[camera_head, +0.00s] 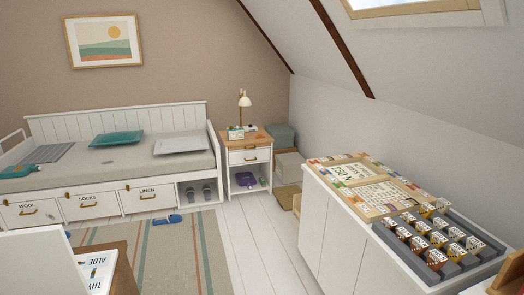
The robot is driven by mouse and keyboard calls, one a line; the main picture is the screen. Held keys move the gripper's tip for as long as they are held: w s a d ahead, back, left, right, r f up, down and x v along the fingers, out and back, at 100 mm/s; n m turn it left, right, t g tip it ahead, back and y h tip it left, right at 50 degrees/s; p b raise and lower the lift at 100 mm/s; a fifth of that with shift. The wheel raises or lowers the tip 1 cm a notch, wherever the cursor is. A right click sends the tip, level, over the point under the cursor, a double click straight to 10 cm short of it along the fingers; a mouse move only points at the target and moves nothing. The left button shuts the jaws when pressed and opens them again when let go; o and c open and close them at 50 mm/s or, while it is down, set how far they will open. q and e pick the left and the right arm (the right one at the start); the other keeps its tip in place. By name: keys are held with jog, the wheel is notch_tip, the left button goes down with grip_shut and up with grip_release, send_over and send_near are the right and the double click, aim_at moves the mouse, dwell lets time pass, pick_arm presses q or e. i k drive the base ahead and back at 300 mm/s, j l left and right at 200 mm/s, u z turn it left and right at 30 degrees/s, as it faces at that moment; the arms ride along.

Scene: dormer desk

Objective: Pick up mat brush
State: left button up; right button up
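A small blue object (167,220) lies on the striped rug (202,262), near the rug's far edge in front of the daybed. It may be the mat brush, but it is too small to tell. A teal object with an orange part (18,171) lies at the left end of the daybed, and I cannot tell what it is. A small purple item (246,179) sits on the open shelf of the nightstand (249,157). Neither of my grippers is in view.
A white daybed (100,174) with labelled drawers stands along the back wall. A white cabinet (338,232) at right carries game boards (366,188) and a dark tray (384,231) of small boxes. A wooden surface with papers (96,272) is front left. Plank floor (262,240) is clear between.

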aim_at(262, 182)
jog(key=i+z, duration=0.15)
jog(key=i, duration=3)
jog(key=i+l+u, duration=0.1)
jog(key=i, duration=0.55)
jog(key=i+j+z, duration=0.1)
jog(key=i+z, duration=0.15)
jog(key=z, duration=0.2)
jog(key=i+j+z, duration=0.2)
jog(key=z, duration=0.3)
